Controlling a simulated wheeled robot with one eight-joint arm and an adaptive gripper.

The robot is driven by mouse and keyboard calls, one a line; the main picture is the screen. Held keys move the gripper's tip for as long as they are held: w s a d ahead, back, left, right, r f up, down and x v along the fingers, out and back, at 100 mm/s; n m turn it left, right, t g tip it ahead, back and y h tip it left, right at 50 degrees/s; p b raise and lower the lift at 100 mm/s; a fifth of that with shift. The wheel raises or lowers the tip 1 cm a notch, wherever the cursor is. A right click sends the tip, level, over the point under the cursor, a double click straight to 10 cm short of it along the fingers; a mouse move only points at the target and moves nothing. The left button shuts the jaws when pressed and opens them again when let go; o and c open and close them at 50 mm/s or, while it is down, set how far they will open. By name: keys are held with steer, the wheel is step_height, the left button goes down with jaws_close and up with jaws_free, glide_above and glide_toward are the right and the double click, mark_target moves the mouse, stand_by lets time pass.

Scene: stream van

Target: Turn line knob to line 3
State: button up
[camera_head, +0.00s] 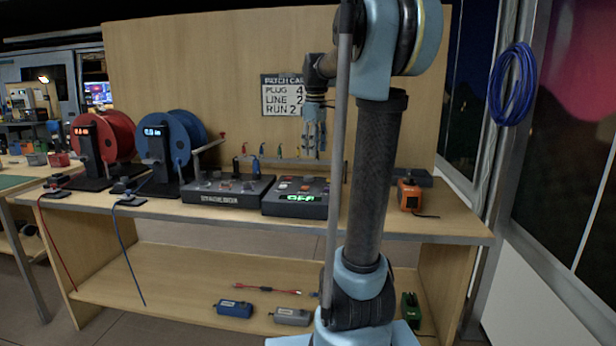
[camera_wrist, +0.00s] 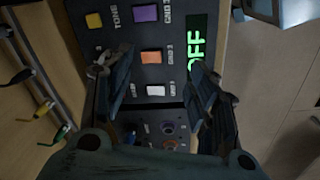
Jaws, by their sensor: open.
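A dark console (camera_head: 300,197) with a lit green OFF display stands on the bench, to the right of another dark box (camera_head: 228,189). In the wrist view the console (camera_wrist: 122,68) shows yellow, purple, orange and white square buttons with small labels beside the OFF display (camera_wrist: 197,45). I cannot make out a line knob or its setting for sure; my fingers cover part of the panel. My gripper (camera_head: 314,140) is above the back of the console, pointing down. In the wrist view its two fingers (camera_wrist: 158,88) are apart, with nothing between them.
A card (camera_head: 284,96) on the back board reads PLUG, LINE and RUN with numbers. Red (camera_head: 117,135) and blue (camera_head: 186,140) reels stand left. A rail with several coloured plugs (camera_head: 262,150) runs behind the boxes. An orange device (camera_head: 409,194) sits right.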

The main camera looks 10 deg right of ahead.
mark_target(309, 176)
steer(key=w+r+n, duration=0.3)
steer(key=w+n, duration=0.1)
steer(key=w, duration=0.9)
steer(key=shift+g, duration=0.3)
step_height(309, 176, down, 17)
steer(key=shift+f, duration=0.1)
steer(key=c, duration=1.1)
